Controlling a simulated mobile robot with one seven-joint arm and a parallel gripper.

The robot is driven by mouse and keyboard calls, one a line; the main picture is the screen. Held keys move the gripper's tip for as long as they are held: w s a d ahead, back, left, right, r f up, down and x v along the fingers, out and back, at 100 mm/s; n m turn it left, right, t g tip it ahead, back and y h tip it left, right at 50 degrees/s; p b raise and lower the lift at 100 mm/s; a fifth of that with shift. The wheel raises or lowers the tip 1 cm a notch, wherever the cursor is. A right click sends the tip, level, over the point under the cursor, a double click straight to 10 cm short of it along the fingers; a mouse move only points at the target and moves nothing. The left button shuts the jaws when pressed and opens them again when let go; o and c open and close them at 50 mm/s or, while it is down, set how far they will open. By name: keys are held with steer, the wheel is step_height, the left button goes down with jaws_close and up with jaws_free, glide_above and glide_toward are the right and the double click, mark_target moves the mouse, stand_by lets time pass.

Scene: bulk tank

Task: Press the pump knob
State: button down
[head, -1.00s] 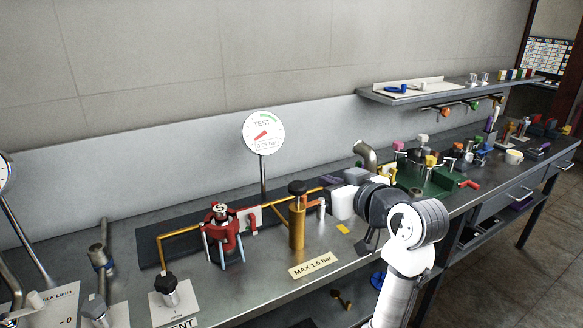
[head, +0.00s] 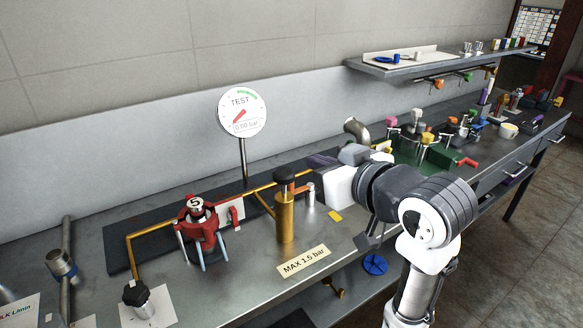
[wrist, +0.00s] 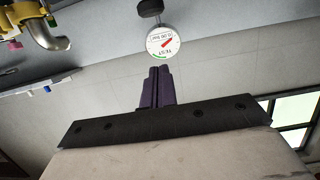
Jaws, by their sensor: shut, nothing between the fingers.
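The pump is an upright brass cylinder (head: 285,218) with a black knob (head: 284,175) on top, standing on the bench. In the wrist view a black knob, seemingly the same one, shows at the top edge (wrist: 150,7). My gripper (head: 314,160) has dark purple fingers, shut together and empty, just right of the knob and apart from it. The fingers also show in the wrist view (wrist: 157,72). The round TEST gauge (head: 242,112) stands on a post behind the pump, its display seeming to read 0.00 bar.
A red clamp-like device (head: 202,225) marked 5 stands left of the pump, joined by brass pipe. A MAX 1.5 bar label (head: 303,261) lies in front. A black-knobbed valve (head: 137,297) is at front left. A wall shelf (head: 420,64) hangs at back right.

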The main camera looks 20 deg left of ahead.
steer(key=p, duration=0.2)
glide_above(289, 183)
step_height(289, 183, down, 2)
steer(key=shift+d+f+p, duration=0.1)
steer(key=shift+f+p, duration=0.2)
steer(key=shift+f, duration=1.9)
step_height(289, 183, down, 4)
steer(key=b, duration=0.2)
steer(key=shift+r+b, duration=0.2)
steer(key=shift+b, duration=0.1)
steer(key=shift+r, duration=0.1)
step_height(289, 183, up, 4)
steer(key=p, duration=0.4)
steer(key=shift+r, duration=0.1)
steer(key=b+v, duration=0.2)
steer(key=v, duration=0.8)
steer(key=shift+b, duration=0.3)
